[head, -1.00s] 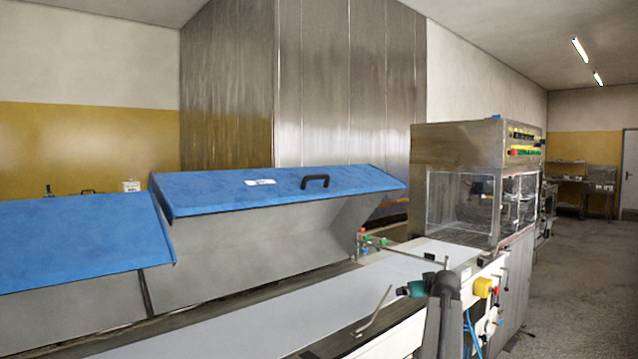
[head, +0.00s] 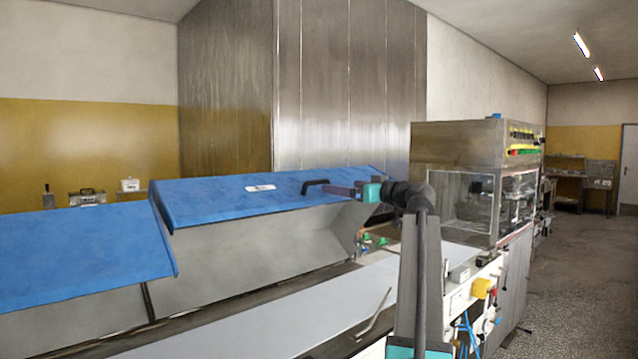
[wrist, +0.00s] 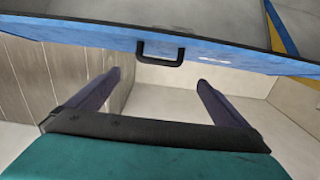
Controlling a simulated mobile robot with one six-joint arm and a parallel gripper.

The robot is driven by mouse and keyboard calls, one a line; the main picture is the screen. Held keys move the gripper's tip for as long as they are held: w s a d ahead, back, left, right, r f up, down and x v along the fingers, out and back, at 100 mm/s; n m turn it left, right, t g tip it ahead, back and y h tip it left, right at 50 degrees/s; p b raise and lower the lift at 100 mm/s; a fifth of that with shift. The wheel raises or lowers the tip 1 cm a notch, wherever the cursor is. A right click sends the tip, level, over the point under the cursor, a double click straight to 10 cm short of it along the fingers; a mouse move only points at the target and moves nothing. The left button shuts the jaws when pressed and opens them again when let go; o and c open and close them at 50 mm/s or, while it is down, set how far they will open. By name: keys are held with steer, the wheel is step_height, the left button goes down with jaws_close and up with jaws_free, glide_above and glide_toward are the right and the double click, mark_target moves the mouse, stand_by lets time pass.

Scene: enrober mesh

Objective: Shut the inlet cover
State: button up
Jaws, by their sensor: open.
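The inlet cover (head: 225,205) is a blue lid with a white label, raised and tilted over the grey inlet hood beside the conveyor. Its black bar handle (head: 313,187) is on the blue face, right of the label. My gripper (head: 330,190) is at the handle's right side in the head view, fingers pointing left. In the wrist view the open fingers (wrist: 160,78) spread wider than the handle (wrist: 161,52), which lies just ahead of and between the tips. The jaws hold nothing. Whether a finger touches the cover cannot be told.
A second blue cover (head: 80,245) stands left of it. The pale conveyor belt (head: 330,310) runs in front, with a bent metal rod (head: 375,313) at its near edge. A steel machine with clear windows (head: 465,200) stands to the right. Open floor lies at far right.

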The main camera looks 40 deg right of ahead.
mark_target(319, 183)
steer(key=shift+w, duration=0.2)
steer(key=w+p, duration=0.1)
steer(key=w, duration=0.3)
steer(key=w+p, duration=0.1)
steer(key=w, duration=0.3)
steer(key=w+d+p, duration=0.1)
steer(key=w, duration=0.3)
steer(key=shift+w, duration=0.1)
steer(key=shift+w+p, duration=0.4)
steer(key=shift+w, duration=0.25)
